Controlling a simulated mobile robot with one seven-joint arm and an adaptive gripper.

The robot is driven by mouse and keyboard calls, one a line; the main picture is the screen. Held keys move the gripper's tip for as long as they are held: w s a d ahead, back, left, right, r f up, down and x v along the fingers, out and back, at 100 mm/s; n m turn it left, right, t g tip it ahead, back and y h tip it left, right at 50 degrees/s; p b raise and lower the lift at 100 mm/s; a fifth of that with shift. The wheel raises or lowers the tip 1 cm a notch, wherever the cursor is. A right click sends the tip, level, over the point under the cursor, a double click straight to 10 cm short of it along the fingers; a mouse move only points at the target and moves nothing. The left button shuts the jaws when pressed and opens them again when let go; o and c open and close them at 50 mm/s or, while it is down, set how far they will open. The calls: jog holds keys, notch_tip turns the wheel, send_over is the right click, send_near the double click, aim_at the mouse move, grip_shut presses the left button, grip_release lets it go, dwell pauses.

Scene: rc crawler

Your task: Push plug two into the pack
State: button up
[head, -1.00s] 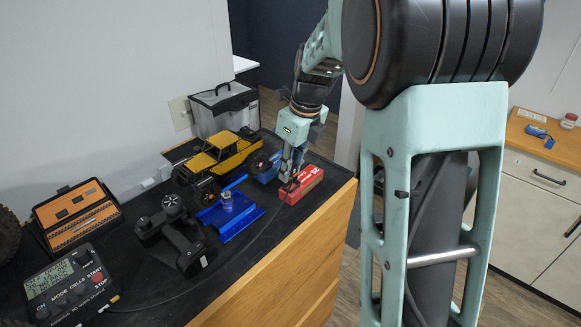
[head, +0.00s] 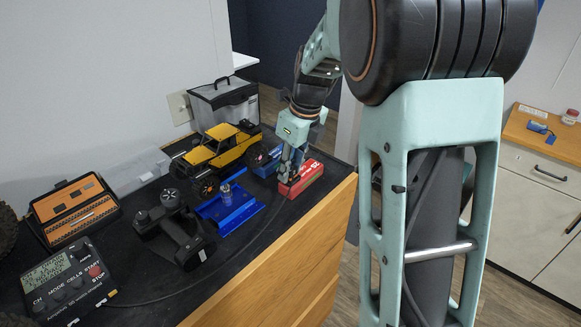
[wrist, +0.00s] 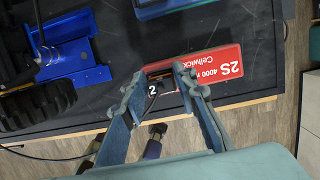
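The red pack (head: 305,178) lies on the black bench top near its front right edge. In the wrist view the pack (wrist: 210,68) shows "2S 4000" in white. Plug two (wrist: 152,91), with a black tag marked 2, sits at the pack's left end, between the fingertips of my gripper (wrist: 160,76). The fingers appear closed on its sides. How deep the plug sits is hidden by the fingers and tag. In the head view my gripper (head: 287,178) points down at the pack's near left end.
A blue stand (head: 230,208) and a yellow crawler (head: 228,150) are left of the pack. A blue box (head: 268,165) lies just behind it. A controller (head: 178,232), a charger (head: 65,285) and an orange case (head: 75,208) are farther left. A dark cable (wrist: 50,157) runs by my gripper.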

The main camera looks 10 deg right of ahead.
jog(key=shift+o, duration=1.1)
jog(key=shift+f, duration=0.1)
jog(key=v, duration=1.2)
